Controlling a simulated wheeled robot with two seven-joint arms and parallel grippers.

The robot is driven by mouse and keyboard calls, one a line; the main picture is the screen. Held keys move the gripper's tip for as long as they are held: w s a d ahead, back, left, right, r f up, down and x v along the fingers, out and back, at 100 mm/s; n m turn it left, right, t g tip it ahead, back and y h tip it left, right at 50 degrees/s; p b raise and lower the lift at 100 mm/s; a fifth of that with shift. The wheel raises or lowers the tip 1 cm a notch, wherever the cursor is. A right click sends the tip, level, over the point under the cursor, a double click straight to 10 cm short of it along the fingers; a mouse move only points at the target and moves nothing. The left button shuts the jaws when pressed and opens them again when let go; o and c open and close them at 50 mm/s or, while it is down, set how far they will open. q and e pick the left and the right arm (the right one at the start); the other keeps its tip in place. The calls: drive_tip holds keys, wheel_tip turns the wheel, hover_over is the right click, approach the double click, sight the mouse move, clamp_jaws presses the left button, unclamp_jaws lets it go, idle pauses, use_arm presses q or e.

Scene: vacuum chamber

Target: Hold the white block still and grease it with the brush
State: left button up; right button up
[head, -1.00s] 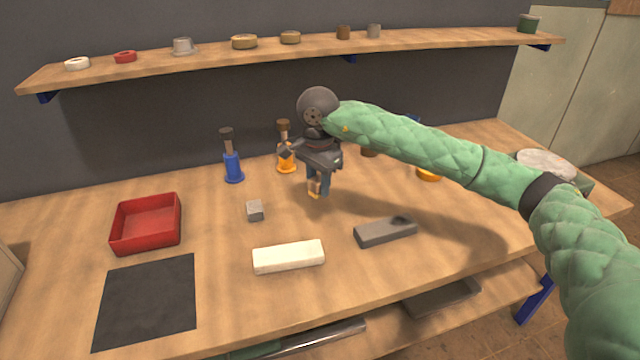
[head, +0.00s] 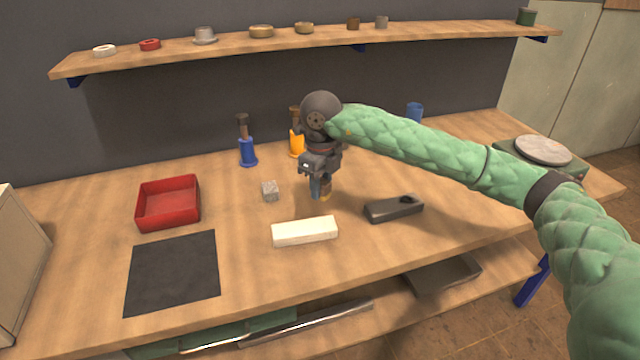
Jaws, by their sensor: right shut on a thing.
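The white block (head: 305,232) lies flat on the bench near the front middle, with nothing touching it that I can see. My right gripper (head: 319,190) is just behind it and points down. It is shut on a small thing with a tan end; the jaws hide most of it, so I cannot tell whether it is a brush. A brush-like tool with a dark top stands in a blue holder (head: 248,152). Another stands in an orange holder (head: 296,146), partly hidden by my wrist. My left gripper is not in view.
A grey cube (head: 270,191) and a dark grey block (head: 394,209) flank the gripper. A red tray (head: 168,222) and black mat (head: 172,272) lie left. A blue cup (head: 414,112) stands behind my arm. A round plate (head: 542,150) is far right. The wall shelf (head: 225,48) holds small parts.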

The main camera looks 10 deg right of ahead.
drive_tip(key=m, duration=0.3)
drive_tip(key=shift+s+a, duration=0.1)
drive_tip(key=shift+s, duration=0.15)
drive_tip(key=shift+s+m, duration=0.1)
drive_tip(key=shift+m, duration=0.6)
drive_tip(key=m, duration=0.5)
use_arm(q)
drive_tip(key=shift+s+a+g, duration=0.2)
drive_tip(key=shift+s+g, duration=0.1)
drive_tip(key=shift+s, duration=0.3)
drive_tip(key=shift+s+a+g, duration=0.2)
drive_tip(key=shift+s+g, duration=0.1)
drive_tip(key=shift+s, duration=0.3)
use_arm(e)
drive_tip(key=m, duration=0.4)
